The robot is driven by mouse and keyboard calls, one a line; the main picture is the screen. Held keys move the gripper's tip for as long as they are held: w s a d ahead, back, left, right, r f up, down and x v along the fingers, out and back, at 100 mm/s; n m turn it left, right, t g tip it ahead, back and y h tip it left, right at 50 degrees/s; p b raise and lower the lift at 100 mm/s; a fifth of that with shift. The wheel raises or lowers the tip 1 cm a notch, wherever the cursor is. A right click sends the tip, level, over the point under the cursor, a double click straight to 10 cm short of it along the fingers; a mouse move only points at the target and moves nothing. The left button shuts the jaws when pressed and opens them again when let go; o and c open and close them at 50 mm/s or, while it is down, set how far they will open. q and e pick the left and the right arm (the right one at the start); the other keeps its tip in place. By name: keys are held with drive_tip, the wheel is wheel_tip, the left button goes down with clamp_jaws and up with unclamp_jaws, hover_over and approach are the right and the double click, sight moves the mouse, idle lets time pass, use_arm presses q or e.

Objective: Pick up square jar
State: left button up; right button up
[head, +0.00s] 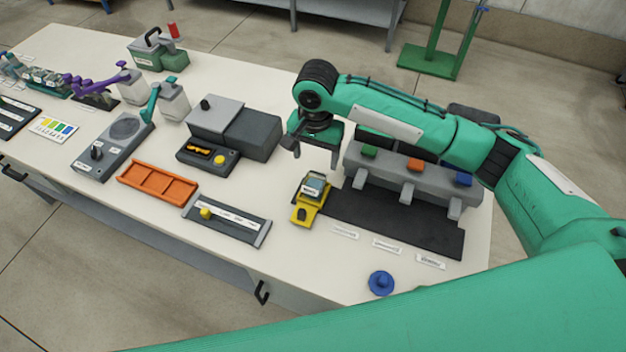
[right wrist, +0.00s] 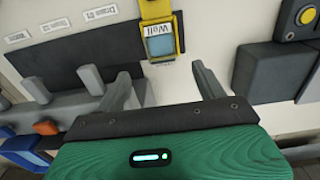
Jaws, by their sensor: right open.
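The square jar (head: 313,188) is a small clear jar with blue-grey contents and a white label. It sits on a yellow holder (head: 301,213) near the left end of a black mat. In the right wrist view the jar (right wrist: 160,46) shows its label, which seems to read "Well", with the yellow holder (right wrist: 155,10) around or behind it. My right gripper (head: 316,155) is open and empty, behind and above the jar. In the right wrist view its two fingers (right wrist: 160,76) are spread wide, with the jar beyond the gap between them. My left gripper is out of view.
A grey rack (head: 385,181) with green, orange and blue blocks stands right of the jar, behind the black mat (head: 400,222). A dark grey box (head: 252,136) stands to the left. An orange tray (head: 158,184), a slider panel (head: 228,220) and a blue knob (head: 381,283) are nearby.

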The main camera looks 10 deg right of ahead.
sight(314, 180)
drive_tip(key=shift+f+p, duration=0.4)
drive_tip(key=shift+f, duration=2.75)
wheel_tip(314, 180, down, 3)
drive_tip(key=shift+f, duration=0.4)
drive_tip(key=c, duration=1)
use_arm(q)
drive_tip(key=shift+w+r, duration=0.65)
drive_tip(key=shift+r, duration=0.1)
use_arm(e)
drive_tip(key=shift+c, duration=0.6)
drive_tip(key=shift+a+r, duration=0.1)
drive_tip(key=shift+r, duration=0.05)
